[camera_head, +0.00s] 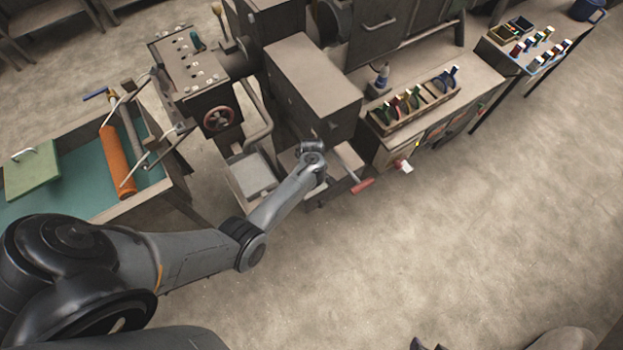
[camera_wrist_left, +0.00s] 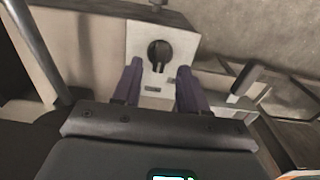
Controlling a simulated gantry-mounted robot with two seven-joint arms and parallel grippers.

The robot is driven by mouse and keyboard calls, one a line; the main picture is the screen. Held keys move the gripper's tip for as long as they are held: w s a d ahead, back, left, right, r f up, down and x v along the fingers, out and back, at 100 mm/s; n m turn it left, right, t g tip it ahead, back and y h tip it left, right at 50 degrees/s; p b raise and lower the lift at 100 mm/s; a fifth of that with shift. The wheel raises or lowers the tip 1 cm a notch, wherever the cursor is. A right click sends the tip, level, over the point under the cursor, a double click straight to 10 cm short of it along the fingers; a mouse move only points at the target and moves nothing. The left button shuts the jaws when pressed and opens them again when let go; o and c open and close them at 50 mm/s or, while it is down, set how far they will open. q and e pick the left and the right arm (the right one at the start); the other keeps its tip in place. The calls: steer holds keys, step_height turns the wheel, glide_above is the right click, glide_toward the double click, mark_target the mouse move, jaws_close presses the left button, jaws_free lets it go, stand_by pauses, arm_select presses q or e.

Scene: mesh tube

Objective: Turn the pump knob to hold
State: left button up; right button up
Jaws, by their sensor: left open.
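In the left wrist view, the pump knob (camera_wrist_left: 160,50) is a dark round knob with a narrow bar, on a pale plate (camera_wrist_left: 185,45) on the machine's side. The bar looks roughly upright. My left gripper (camera_wrist_left: 160,75) is open, its two purple fingers apart and pointing at the plate below the knob. Nothing is between them; I cannot tell the exact gap to the knob. In the head view, my left arm reaches the grey cabinet (camera_head: 315,75), and its wrist hides the gripper and knob. Two dark tips at the bottom edge may be my right gripper (camera_head: 428,345).
A red-ended lever (camera_head: 362,186) sticks out right of my left wrist. A workbench (camera_head: 480,85) with a tool rack stands farther right. A green-topped table (camera_head: 85,190) with an orange roller is on the left. The floor in front is clear.

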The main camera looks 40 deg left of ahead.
arm_select(q)
step_height(320, 180, up, 8)
steer(key=p, duration=0.1)
steer(key=shift+f, duration=0.2)
steer(key=shift+s+f, duration=0.1)
stand_by(0.3)
steer(key=s+a+f+g+p, duration=0.1)
steer(key=s+f, duration=0.2)
steer(key=s, duration=0.2)
steer(key=s+f+g, duration=0.1)
steer(key=s+f, duration=0.2)
steer(key=s, duration=0.2)
steer(key=s+r+m+y+p, duration=0.1)
steer(key=s+r+m+p, duration=0.15)
steer(key=s, duration=0.95)
steer(key=d+r+m+t, duration=0.2)
steer(key=d+r+m, duration=0.3)
steer(key=r, duration=0.7)
steer(key=d+r+m+t+h, duration=0.1)
steer(key=d+r+m+t, duration=0.2)
steer(key=r+m, duration=0.6)
step_height(320, 180, up, 3)
steer(key=shift+d+f+t+p, duration=0.15)
steer(key=shift+d+t+p, duration=0.2)
steer(key=shift+d, duration=0.8)
